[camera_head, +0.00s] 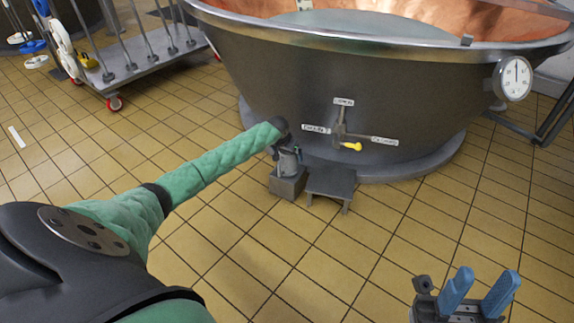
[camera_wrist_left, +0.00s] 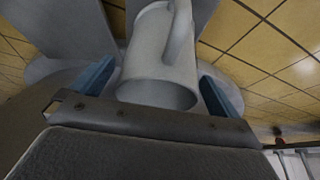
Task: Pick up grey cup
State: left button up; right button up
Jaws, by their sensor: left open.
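The grey cup (camera_wrist_left: 158,55) fills the middle of the left wrist view, with its handle toward the top of the picture. My left gripper (camera_wrist_left: 155,78) is open, with one blue finger on each side of the cup. I cannot tell whether either finger touches it. In the head view the cup (camera_head: 288,163) stands on a small grey block at the foot of the vat, partly hidden by my left gripper (camera_head: 291,149). My right gripper (camera_head: 485,279) is open and empty at the lower right, far from the cup.
The large copper vat (camera_head: 300,85) rises right behind the cup. A small grey step (camera_head: 330,182) stands close to the right of the block (camera_head: 287,185). A valve with a yellow handle (camera_head: 351,146) sticks out above. A wheeled trolley (camera_head: 150,62) is at upper left. The tiled floor in front is clear.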

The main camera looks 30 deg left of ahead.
pick_arm(q)
jog(key=c, duration=1.4)
